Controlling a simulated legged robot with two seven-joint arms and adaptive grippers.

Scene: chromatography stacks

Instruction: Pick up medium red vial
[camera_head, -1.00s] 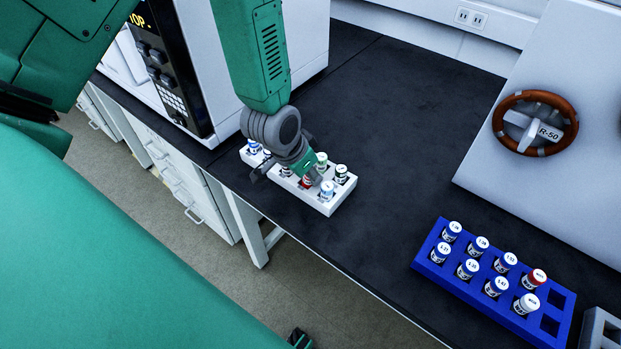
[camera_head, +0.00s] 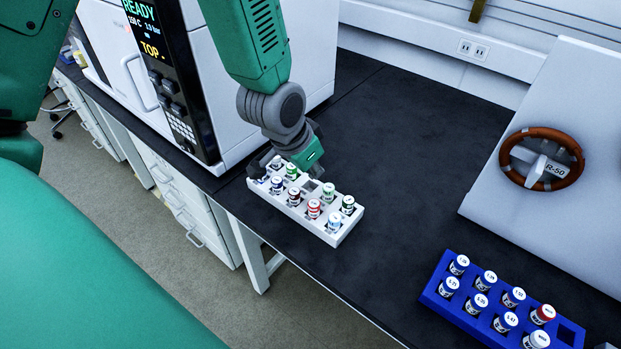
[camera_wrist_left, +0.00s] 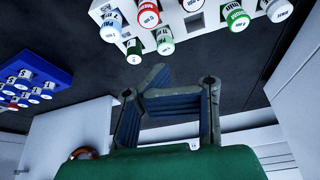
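A white rack (camera_head: 338,236) on the black bench holds several vials. Two red-capped vials stand near its middle, one (camera_head: 314,208) and another (camera_head: 295,197) to its left. Red caps also show at the top of the left wrist view, one (camera_wrist_left: 148,13) and one (camera_wrist_left: 193,5) at the edge. I cannot tell which is the medium one. My left gripper (camera_head: 300,168) is above the rack's far side, fingers apart and partly hidden by the wrist. In the left wrist view its fingers (camera_wrist_left: 170,105) hold no vial. My right gripper is not in view.
A blue rack (camera_head: 437,303) with several vials, one red-capped (camera_head: 543,314), stands front right. A large white instrument (camera_head: 320,55) is behind my left wrist. A white panel with a brown wheel (camera_head: 542,132) is at right. The bench between is clear.

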